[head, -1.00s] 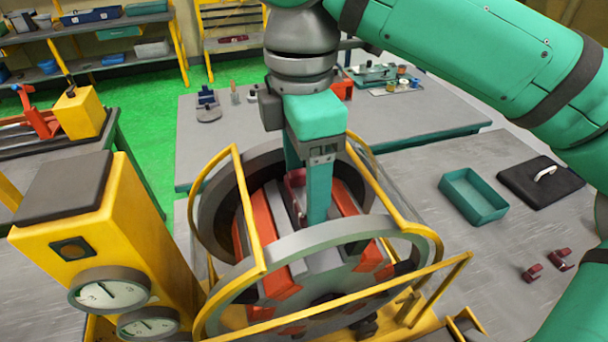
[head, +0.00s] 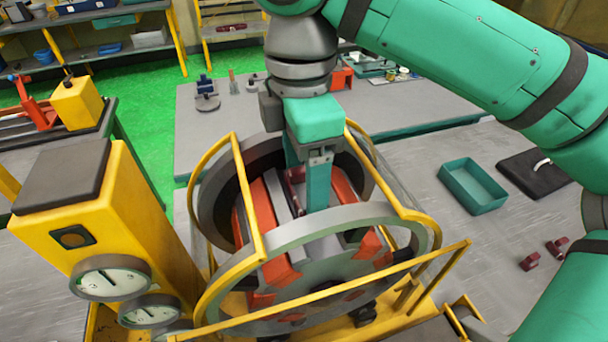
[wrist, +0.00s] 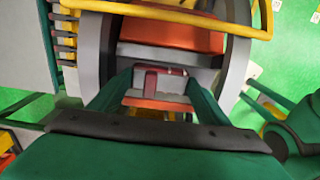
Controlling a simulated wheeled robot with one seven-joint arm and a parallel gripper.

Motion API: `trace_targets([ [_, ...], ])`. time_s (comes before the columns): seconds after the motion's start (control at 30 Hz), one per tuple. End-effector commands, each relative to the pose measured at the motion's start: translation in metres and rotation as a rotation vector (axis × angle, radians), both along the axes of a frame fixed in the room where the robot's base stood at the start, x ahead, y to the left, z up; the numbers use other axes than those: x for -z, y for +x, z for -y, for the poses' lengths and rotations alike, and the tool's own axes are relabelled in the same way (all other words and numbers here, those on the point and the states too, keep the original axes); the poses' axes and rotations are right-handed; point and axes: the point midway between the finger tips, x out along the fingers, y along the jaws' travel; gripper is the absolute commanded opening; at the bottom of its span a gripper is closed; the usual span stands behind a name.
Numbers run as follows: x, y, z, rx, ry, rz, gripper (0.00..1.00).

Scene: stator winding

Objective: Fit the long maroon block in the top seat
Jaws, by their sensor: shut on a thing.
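The stator (head: 330,230) is a grey ring in a yellow frame, with red-orange blocks seated between grey bars. My gripper (head: 308,200) reaches down into its top from above, its two teal fingers between the rings. The long maroon block (head: 297,178) shows behind a finger, at the top of the stator. In the wrist view the maroon block (wrist: 158,78) lies between the two green fingertips, and my gripper (wrist: 155,85) is shut on it. An orange-red surface lies just beside the block there. I cannot tell whether the block touches the bottom of the seat.
A yellow cabinet with round gauges (head: 110,276) stands at left. On the right table are an open teal tray (head: 472,186), a black pad (head: 533,174) and two small maroon pieces (head: 544,254). Yellow rails (head: 247,205) surround the stator closely.

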Motion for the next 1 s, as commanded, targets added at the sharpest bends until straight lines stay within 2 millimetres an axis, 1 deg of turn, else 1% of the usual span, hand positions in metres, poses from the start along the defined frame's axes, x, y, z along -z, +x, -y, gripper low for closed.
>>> trace_targets([
  [0.47, 0.004, 0.0, 0.0, 0.0, -0.001, 0.001, 0.3],
  [0.5, 0.004, 0.0, 0.0, 0.001, 0.0, 0.002, 0.75],
  [0.57, 0.004, 0.0, 0.0, 0.001, -0.001, 0.001, 0.89],
  [0.6, 0.004, 0.0, 0.0, 0.001, -0.001, 0.001, 0.92],
  [0.87, 0.003, 0.0, 0.0, 0.0, -0.001, 0.0, 0.92],
  [1.0, -0.007, 0.0, -0.001, 0.0, 0.001, 0.002, 0.92],
])
